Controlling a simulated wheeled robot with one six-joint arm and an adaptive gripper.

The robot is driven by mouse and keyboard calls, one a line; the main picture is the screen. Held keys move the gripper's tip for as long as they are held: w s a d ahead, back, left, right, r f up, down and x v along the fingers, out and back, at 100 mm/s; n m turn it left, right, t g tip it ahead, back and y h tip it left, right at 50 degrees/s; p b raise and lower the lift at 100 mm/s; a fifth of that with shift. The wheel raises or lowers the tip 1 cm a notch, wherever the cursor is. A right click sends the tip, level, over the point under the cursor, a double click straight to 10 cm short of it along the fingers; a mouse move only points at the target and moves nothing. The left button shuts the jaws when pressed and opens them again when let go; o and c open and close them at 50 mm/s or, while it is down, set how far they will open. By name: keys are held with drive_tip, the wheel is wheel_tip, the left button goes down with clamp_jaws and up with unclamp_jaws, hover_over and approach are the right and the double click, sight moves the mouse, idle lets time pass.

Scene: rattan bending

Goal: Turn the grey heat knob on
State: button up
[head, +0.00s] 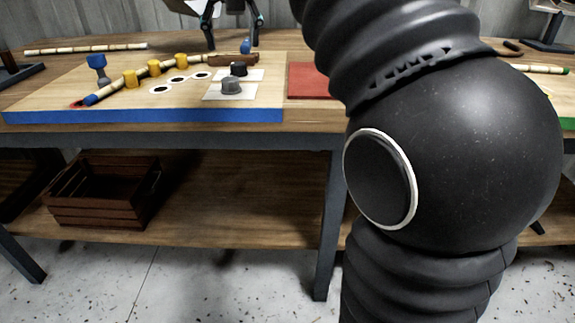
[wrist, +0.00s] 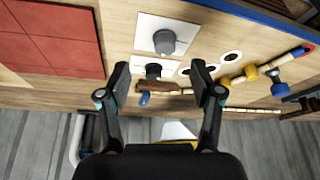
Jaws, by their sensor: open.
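The grey heat knob (head: 231,86) is a short grey cylinder on a white plate near the front right of the blue-edged board (head: 140,117). In the wrist view the grey knob (wrist: 164,41) stands on its white plate, beyond my fingertips. A black knob (head: 239,69) sits just behind it; this black knob (wrist: 153,71) shows between my fingers in the wrist view. My gripper (head: 232,44) is at the back of the table, behind both knobs. Its two fingers (wrist: 160,82) are spread, with nothing held between them. It appears apart from the grey knob.
A rattan pole (head: 118,88) with yellow pegs (head: 154,67) and a brown handle (head: 233,60) lies beside the knobs. A small blue piece (head: 245,46) is near my gripper. A crate (head: 103,190) stands below.

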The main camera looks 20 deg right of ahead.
drive_tip(key=s+d+f+b, duration=0.1)
drive_tip(key=s+f, duration=0.8)
drive_tip(key=f, duration=0.3)
drive_tip(key=s+d+f+n+b, duration=0.1)
drive_tip(key=s+f+b, duration=0.1)
drive_tip(key=s+f, duration=0.8)
drive_tip(key=shift+s+d+f+t, duration=0.25)
drive_tip(key=shift+f+t, duration=0.15)
drive_tip(key=shift+f, duration=1.4)
drive_tip(key=s+f, duration=0.4)
drive_tip(key=f, duration=0.2)
